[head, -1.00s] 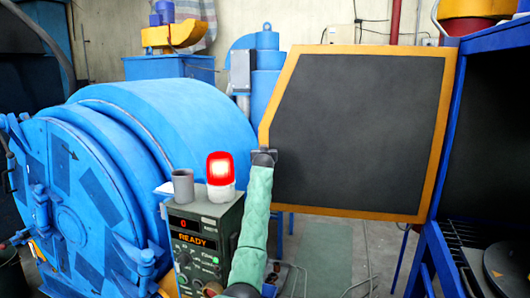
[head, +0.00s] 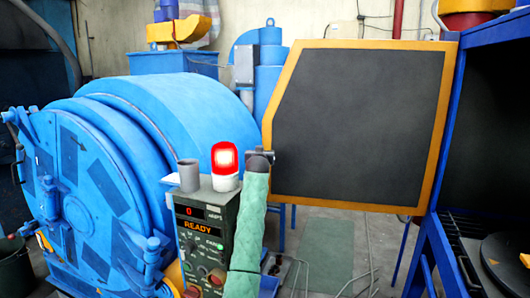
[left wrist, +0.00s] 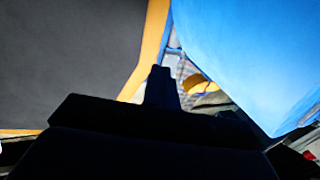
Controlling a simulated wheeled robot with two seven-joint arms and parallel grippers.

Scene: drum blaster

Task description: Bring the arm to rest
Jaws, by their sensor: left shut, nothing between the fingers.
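My left arm, in a pale green sleeve, rises from the bottom middle of the head view. Its dark gripper (head: 260,155) is at the top, shut and empty. It appears just right of the lit red lamp (head: 224,158) and overlaps the lower left edge of the black panel with the orange frame (head: 360,125). Contact with either cannot be told. In the left wrist view the gripper (left wrist: 162,75) is a dark silhouette with its fingers together. The panel (left wrist: 65,60) is left of it and a blue surface (left wrist: 250,50) is right. My right gripper is not in view.
A control box (head: 205,235) reading READY stands close left of the forearm, with a grey cup (head: 188,175) and the lamp on top. A large blue drum machine (head: 165,125) fills the left. A blue cabinet (head: 445,240) stands right.

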